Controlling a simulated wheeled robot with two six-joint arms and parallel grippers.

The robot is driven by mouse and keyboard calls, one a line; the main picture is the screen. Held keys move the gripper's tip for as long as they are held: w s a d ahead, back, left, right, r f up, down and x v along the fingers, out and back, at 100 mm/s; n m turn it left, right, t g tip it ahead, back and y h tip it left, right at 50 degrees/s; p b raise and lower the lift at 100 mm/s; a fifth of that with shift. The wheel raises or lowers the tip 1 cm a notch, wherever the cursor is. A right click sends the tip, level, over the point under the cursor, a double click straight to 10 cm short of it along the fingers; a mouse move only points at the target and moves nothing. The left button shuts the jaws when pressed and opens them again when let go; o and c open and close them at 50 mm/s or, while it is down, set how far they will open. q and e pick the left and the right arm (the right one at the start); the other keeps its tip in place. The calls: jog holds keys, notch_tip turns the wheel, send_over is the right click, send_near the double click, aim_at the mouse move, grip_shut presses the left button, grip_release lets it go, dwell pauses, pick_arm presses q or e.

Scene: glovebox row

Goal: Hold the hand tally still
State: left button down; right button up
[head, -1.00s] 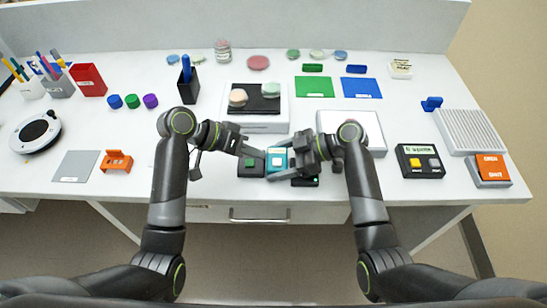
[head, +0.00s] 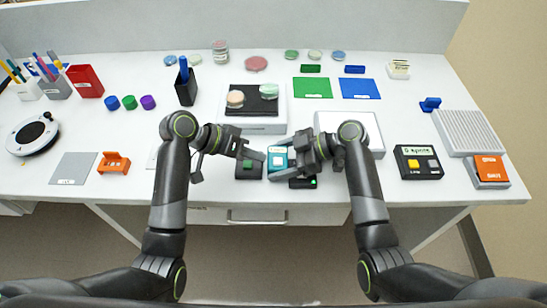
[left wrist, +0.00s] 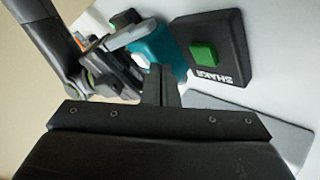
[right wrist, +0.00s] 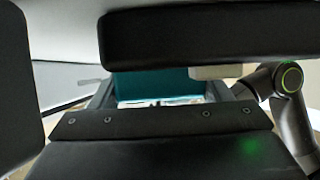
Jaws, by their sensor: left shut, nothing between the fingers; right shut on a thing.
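The hand tally is a teal box (head: 279,158) with a white label, near the front middle of the bench. My right gripper (head: 291,160) is shut on it from the right. In the right wrist view the teal body (right wrist: 155,86) sits between the fingers. My left gripper (head: 262,156) is shut and empty, its tip close to the tally's left side. In the left wrist view its closed fingertips (left wrist: 160,76) are in front of the teal body (left wrist: 160,48). Whether they touch it I cannot tell.
A black box with a green button (head: 248,168), marked SHAKE, sits just left of the tally. Another black box (head: 302,183) is partly under my right gripper. A scale-like box (head: 255,124) and a white slab (head: 372,134) stand behind. The front edge is close.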

dwell(0.7)
pick_arm(q)
jog(key=shift+s+d+r, duration=0.1)
jog(key=shift+d+r, duration=0.5)
jog(key=shift+d, duration=0.2)
jog(key=shift+d+r, duration=0.6)
jog(key=shift+d, duration=0.15)
jog(key=shift+a+r, duration=0.15)
jog(key=shift+r, duration=1.1)
jog(key=shift+a+r, duration=0.1)
jog(key=shift+r, duration=1.15)
jog(key=a+r+m+g+y, duration=0.1)
jog(key=a+r+m, duration=0.4)
jog(key=m, duration=0.6)
jog(key=shift+w+a+m+g, duration=0.25)
jog(key=shift+w+m+g, duration=0.05)
jog(key=shift+g, duration=0.1)
